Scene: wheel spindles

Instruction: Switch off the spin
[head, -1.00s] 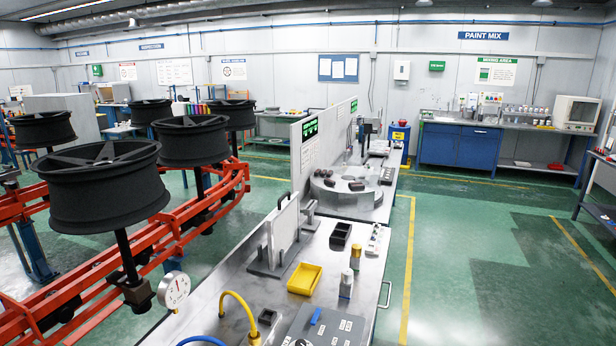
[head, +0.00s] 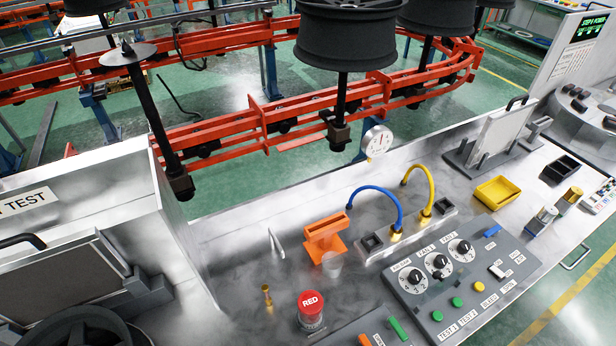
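A grey control panel (head: 455,275) lies on the metal bench at the lower right of the head view. It carries three black dials in a row, the middle one (head: 437,262) among them. A small black-and-white rocker switch (head: 497,271) sits at the panel's right side, near a label that seems to read SPIN; its setting is too small to tell. Green buttons (head: 437,315) and a yellow button (head: 457,302) line the front of the panel. My gripper is not in view.
Black wheels (head: 347,35) on spindles stand along the orange conveyor (head: 300,120) behind. Open floor lies at the lower right.

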